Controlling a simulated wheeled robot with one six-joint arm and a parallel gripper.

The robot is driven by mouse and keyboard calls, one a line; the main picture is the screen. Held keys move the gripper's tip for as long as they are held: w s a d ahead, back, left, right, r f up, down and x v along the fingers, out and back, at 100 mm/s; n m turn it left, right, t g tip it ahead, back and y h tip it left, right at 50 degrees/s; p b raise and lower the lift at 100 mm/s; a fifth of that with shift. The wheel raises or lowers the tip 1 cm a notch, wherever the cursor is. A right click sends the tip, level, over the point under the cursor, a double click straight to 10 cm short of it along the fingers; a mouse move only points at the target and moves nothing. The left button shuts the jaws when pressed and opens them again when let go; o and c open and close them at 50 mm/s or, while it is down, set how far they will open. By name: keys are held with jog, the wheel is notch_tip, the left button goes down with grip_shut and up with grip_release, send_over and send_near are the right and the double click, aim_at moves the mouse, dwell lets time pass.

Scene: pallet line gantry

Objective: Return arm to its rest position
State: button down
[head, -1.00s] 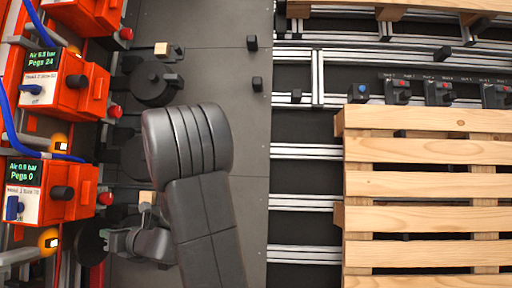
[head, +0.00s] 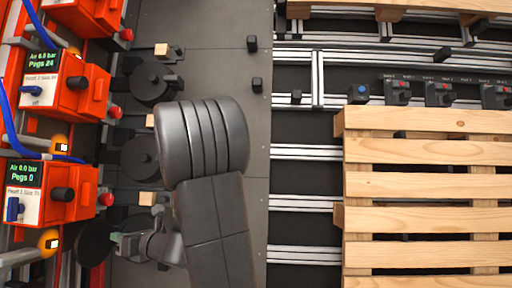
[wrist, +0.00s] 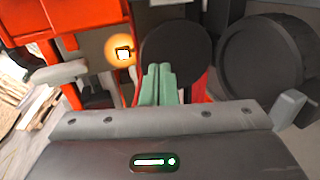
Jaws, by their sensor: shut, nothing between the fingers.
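My arm (head: 205,140) reaches up the middle of the head view and folds back down. My gripper (head: 116,239) is at the lower left, beside a dark round disc (head: 94,243) and below the lower orange machine. In the wrist view, its green fingers (wrist: 158,85) are together with nothing between them. A dark disc (wrist: 174,55) shows just beyond the fingertips, and I cannot tell whether they touch it.
Orange machines (head: 75,190) with screens and blue hoses line the left. A wooden block (head: 147,198) is just above my wrist. Dark round pads (head: 139,160) stand beside the machines. A wooden pallet (head: 430,184) lies on rails at right. The grey floor strip (head: 215,60) is mostly clear.

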jog(key=shift+a, duration=0.1)
jog(key=x, duration=0.5)
jog(key=shift+a, duration=0.1)
dwell(0.5)
send_near(88, 230)
jog(key=x, duration=0.7)
jog(key=shift+f, duration=0.1)
jog(key=shift+w+d+f, duration=0.1)
jog(key=shift+w+d, duration=0.05)
jog(key=shift+d, duration=1.1)
jog(key=shift+w+d+f, duration=0.15)
jog(key=shift+w+d, duration=0.05)
jog(key=shift+d, duration=1.1)
